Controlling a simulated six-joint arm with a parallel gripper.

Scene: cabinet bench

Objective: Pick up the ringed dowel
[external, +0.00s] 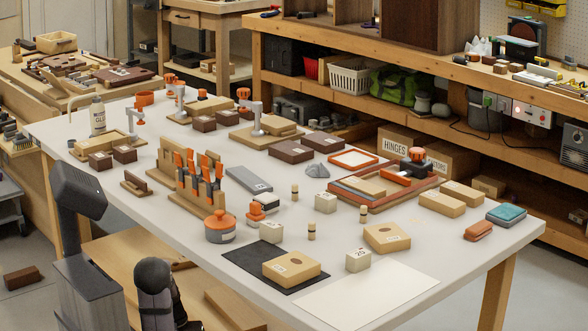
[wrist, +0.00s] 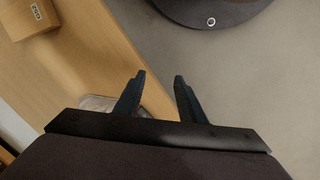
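Several small light wooden dowels stand upright in the middle of the white bench in the external view: one farther back (external: 294,193), one nearer the front (external: 311,231) and one to the right (external: 363,214). Dark bands show on them, but they are too small for me to tell which is the ringed dowel. My gripper (wrist: 160,77) shows in the wrist view with its two dark fingers apart and nothing between them. It is away from the dowels, and no dowel shows in the wrist view. In the external view my fingers cannot be made out.
Near the dowels stand a pale block (external: 326,203), a numbered block (external: 358,260), a wooden box (external: 387,238), and an orange-lidded jar (external: 220,228). A tool rack (external: 190,180) stands left. A black mat (external: 248,262) and a bare white sheet (external: 370,292) lie in front.

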